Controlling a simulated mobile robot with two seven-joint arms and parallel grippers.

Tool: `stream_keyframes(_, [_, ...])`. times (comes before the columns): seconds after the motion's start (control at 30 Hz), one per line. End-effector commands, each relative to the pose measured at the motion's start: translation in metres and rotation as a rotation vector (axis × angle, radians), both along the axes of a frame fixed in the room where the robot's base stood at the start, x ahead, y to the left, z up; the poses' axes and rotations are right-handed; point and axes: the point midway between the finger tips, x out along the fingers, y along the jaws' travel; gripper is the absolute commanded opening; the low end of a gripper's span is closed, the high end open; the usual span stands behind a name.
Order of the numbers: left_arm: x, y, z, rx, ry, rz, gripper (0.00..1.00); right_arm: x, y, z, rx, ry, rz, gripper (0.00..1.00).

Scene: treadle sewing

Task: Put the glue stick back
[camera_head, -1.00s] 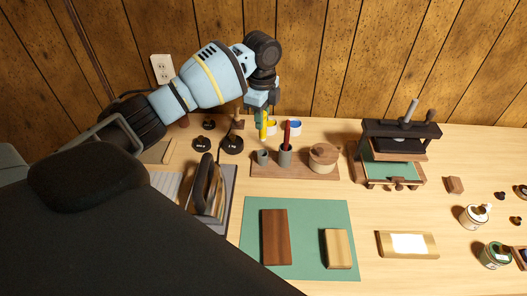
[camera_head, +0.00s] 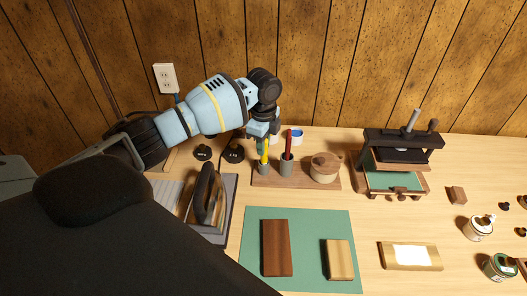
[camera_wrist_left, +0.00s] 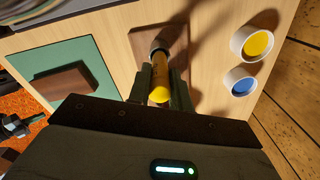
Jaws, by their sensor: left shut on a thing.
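The yellow glue stick (camera_head: 264,146) stands upright in my left gripper (camera_head: 262,143), over the left grey cup (camera_head: 263,169) on the wooden holder board. Its lower end is at the cup's mouth; I cannot tell how deep it sits. In the left wrist view the glue stick (camera_wrist_left: 160,78) is between the two fingers (camera_wrist_left: 160,92), with the cup's rim (camera_wrist_left: 160,46) just beyond it. My left gripper is shut on the glue stick.
A red stick (camera_head: 289,145) stands in the second cup (camera_head: 286,168), close to the right. A round wooden pot (camera_head: 324,168) is on the same board (camera_head: 305,183). Yellow (camera_wrist_left: 258,44) and blue (camera_wrist_left: 243,84) paint pots stand behind. A green mat (camera_head: 308,225) lies in front.

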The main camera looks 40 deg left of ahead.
Motion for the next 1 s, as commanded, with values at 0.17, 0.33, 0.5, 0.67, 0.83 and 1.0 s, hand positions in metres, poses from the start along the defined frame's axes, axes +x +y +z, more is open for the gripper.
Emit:
stream_keyframes(0.17, [-0.001,0.0,-0.027,0.001,0.003,-0.001,0.0,-0.001,0.0,-0.003,0.001,0.004,0.0,0.0])
stream_keyframes(0.33, [0.0,0.0,-0.031,0.001,0.001,-0.001,0.0,0.0,0.0,-0.003,0.001,0.002,0.0,0.0])
stream_keyframes(0.5, [0.0,0.0,-0.031,0.0,0.001,-0.001,0.0,0.0,0.001,-0.002,0.002,0.002,-0.001,0.0])
stream_keyframes(0.67, [-0.001,0.0,-0.035,0.0,0.002,-0.001,0.0,0.0,0.001,-0.003,0.003,0.004,-0.002,0.0])
stream_keyframes(0.83, [0.0,0.0,-0.034,0.0,0.001,-0.001,0.42,0.0,0.001,-0.003,0.003,0.004,-0.003,0.0])
stream_keyframes(1.0, [0.0,0.0,-0.034,0.0,0.001,0.0,0.42,0.0,0.001,-0.003,0.003,0.004,-0.003,0.0])
